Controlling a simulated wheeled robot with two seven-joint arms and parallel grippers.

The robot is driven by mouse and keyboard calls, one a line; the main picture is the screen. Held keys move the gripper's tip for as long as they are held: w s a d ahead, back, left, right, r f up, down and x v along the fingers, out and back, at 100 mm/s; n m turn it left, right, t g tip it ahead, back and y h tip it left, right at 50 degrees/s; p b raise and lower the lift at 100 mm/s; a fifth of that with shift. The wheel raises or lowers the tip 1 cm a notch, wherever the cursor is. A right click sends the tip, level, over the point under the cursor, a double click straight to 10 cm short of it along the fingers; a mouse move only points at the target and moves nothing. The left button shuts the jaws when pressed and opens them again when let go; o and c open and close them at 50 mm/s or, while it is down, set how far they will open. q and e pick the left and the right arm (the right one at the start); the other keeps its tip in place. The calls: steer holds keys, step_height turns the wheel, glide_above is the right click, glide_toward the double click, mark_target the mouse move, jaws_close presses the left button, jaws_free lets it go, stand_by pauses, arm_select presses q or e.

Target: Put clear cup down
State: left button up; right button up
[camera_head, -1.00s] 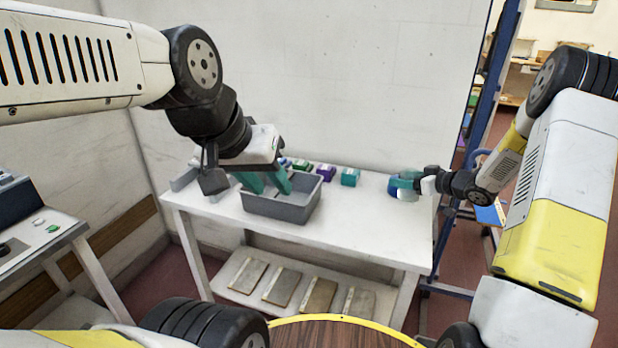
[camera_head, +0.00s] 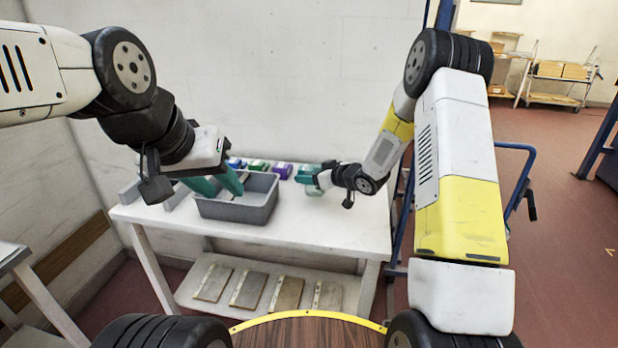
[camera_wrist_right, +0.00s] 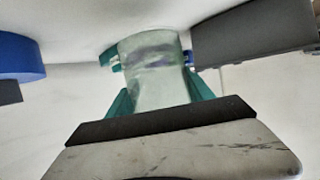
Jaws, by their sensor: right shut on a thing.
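A clear, faintly greenish cup (camera_wrist_right: 155,72) sits between the two teal fingers of my right gripper (camera_wrist_right: 158,92) in the right wrist view. My right gripper (camera_head: 308,176) is shut on it. In the head view the cup (camera_head: 314,190) is small and partly hidden by the gripper, over the right part of the white table (camera_head: 300,235). I cannot tell whether its base touches the table. My left gripper (camera_head: 220,184) is open, its teal fingers apart and empty, over the left part of the grey bin.
The grey bin (camera_head: 236,210) stands mid-table. Small green (camera_head: 258,165) and purple (camera_head: 281,170) boxes stand behind it. A blue round thing (camera_wrist_right: 18,57) is at the left of the wrist view. Several flat slabs (camera_head: 248,290) lie on the lower shelf. The table's front right is clear.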

steer(key=shift+a+f, duration=0.2)
steer(key=shift+f, duration=1.55)
steer(key=shift+f, duration=0.1)
steer(key=o, duration=1.6)
steer(key=v, duration=1.2)
steer(key=s+d+r+m+h, duration=0.25)
steer(key=d+r+h, duration=0.2)
steer(key=r, duration=0.35)
steer(key=s+d+r+m+h, duration=0.2)
steer(key=s+d+r+h, duration=0.25)
steer(key=r, duration=0.35)
steer(key=s+a+r+m+g, duration=0.1)
steer(key=s, duration=0.7)
steer(key=s+a+r+m+g+y, duration=0.1)
steer(key=s+r, duration=0.1)
steer(key=s, duration=0.6)
steer(key=s+a+r+m+g+y, duration=0.1)
steer(key=s+r, duration=0.1)
steer(key=s, duration=0.6)
steer(key=shift+s+a+m+g, duration=0.1)
steer(key=shift+m+g, duration=0.15)
steer(key=shift+g, duration=0.05)
